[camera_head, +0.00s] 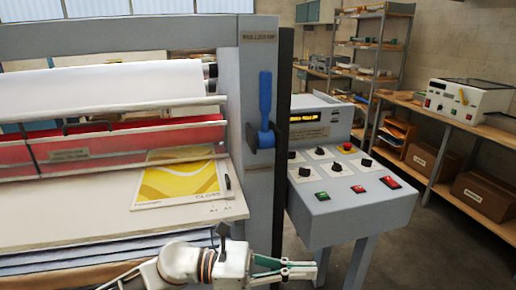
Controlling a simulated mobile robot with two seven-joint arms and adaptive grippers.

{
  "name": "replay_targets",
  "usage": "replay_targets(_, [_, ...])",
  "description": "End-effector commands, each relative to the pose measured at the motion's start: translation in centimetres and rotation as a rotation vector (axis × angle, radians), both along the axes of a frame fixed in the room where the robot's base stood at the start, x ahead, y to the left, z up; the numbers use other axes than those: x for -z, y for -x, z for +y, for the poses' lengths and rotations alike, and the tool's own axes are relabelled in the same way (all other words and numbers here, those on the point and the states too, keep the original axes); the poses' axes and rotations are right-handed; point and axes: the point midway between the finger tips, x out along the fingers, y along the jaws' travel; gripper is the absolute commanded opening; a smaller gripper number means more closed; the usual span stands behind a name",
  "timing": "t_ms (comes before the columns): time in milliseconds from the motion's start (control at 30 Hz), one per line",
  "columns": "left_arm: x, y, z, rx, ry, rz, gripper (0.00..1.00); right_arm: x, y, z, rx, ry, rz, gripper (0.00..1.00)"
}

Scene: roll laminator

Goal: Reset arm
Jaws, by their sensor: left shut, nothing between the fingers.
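My left gripper (302,271) is at the bottom of the head view, its arm coming in from the lower left. Its fingers point right and are shut with nothing held. It is in front of the laminator (262,190), below the feed table (60,222) and to the left of the control panel's legs. My right gripper is not in view.
A yellow and white sheet (182,184) lies on the feed table. A blue lever (265,112) points up on the machine's side post. The control panel (335,200) has knobs and green and red buttons. Shelves (385,60) and a workbench (450,122) stand behind at right.

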Motion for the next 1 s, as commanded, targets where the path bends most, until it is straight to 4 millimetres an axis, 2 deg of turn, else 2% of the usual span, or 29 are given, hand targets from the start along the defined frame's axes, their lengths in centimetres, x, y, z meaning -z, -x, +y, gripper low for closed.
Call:
replay_targets(133, [-0.8,-1.9,0.9,-0.149,0.221,0.414,0.0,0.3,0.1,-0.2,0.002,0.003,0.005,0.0])
replay_targets(267, [0.4,-4.6,3.5,-0.279,0.41,0.778,0.0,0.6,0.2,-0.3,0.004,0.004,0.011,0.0])
replay_targets(367, [3.0,-6.5,6.5,-0.377,0.559,1.062,0.0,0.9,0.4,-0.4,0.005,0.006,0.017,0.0])
replay_targets(467, [6.9,-7.7,10.1,-0.479,0.714,1.344,0.0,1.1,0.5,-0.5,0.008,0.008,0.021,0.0])
replay_targets(567, [12.1,-7.8,14.0,-0.582,0.879,1.62,0.0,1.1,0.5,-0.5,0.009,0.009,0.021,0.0])
replay_targets(600, [14.4,-7.5,15.7,-0.624,0.948,1.726,0.0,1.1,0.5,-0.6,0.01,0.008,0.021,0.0])
replay_targets(667, [17.7,-6.6,18.0,-0.683,1.049,1.869,0.0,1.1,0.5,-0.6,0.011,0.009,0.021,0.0])
replay_targets(767, [23.2,-4.2,21.6,-0.779,1.214,2.081,0.0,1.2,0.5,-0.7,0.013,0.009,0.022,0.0])
replay_targets(900, [30.1,0.6,25.9,-0.907,1.447,2.325,0.0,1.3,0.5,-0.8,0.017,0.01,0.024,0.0])
replay_targets(1000, [33.8,4.2,28.2,-0.983,1.595,2.446,0.0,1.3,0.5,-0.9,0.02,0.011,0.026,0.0])
